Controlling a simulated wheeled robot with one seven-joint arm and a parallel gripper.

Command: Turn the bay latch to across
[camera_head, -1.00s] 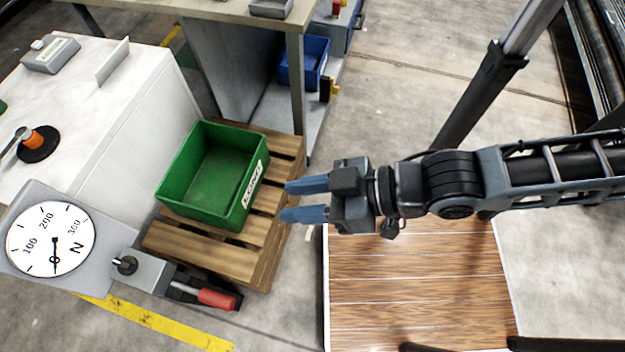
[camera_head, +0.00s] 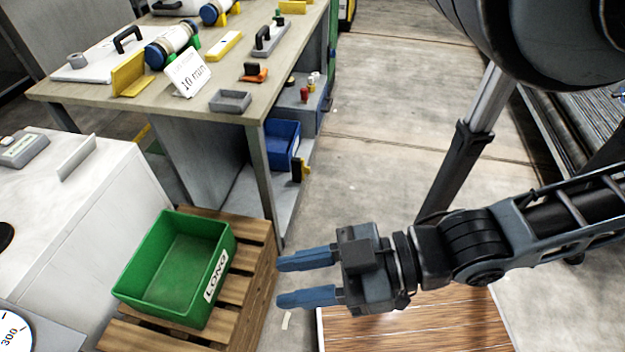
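I cannot tell for sure which thing is the bay latch. An orange piece with a black block on top (camera_head: 253,72) sits near the front edge of the workbench, and a grey plate with a black handle (camera_head: 270,38) lies behind it. My gripper (camera_head: 281,283) is at the lower middle, its two blue fingers apart and pointing left, with nothing between them. It is in front of the workbench and right of the green bin, apart from both.
The workbench (camera_head: 60,92) holds a "10 min" card (camera_head: 188,74), a grey tray (camera_head: 230,101) and blue-capped cylinders. A green bin marked LONG (camera_head: 150,292) stands on a wooden pallet (camera_head: 262,255). A blue bin (camera_head: 283,143) is under the bench. Floor is clear to its right.

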